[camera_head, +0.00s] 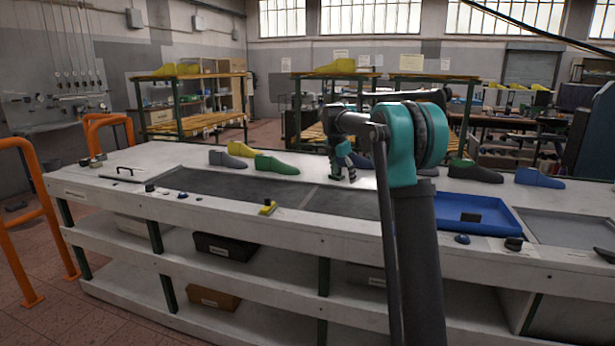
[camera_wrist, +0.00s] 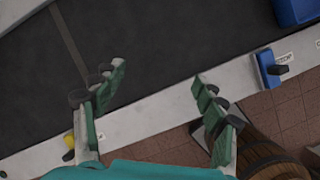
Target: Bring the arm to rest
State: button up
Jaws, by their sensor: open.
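My arm reaches over the long white workbench (camera_head: 120,165), with its teal joint and dark link in the middle of the head view. My gripper (camera_head: 343,176) hangs above the bench near the dark belt. In the wrist view my gripper (camera_wrist: 159,74) has its two green fingers spread wide apart, with nothing between them. Below them are the dark belt (camera_wrist: 165,35) and the bench's pale front edge (camera_wrist: 160,117). My arm hides part of the bench and belt behind it.
Green (camera_head: 277,164), grey (camera_head: 227,160) and yellow (camera_head: 241,149) lasts stand left of my gripper. A blue switch (camera_wrist: 270,68) sits on the front edge.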

jog(key=s+d+f+m+y, duration=0.1)
jog(key=s+f+m, duration=0.6)
jog(key=s, duration=0.8)
jog(key=s+d+f+m, duration=0.2)
jog(key=s+f+m, duration=0.6)
jog(key=s, duration=0.8)
jog(key=s+d+f+m+y, duration=0.1)
jog(key=s+f+m, duration=0.7)
jog(key=s, duration=0.8)
jog(key=shift+s+d+m+t+y, duration=0.25)
jog(key=shift+d+m+t+y, duration=0.05)
jog(key=shift+d+m, duration=0.45)
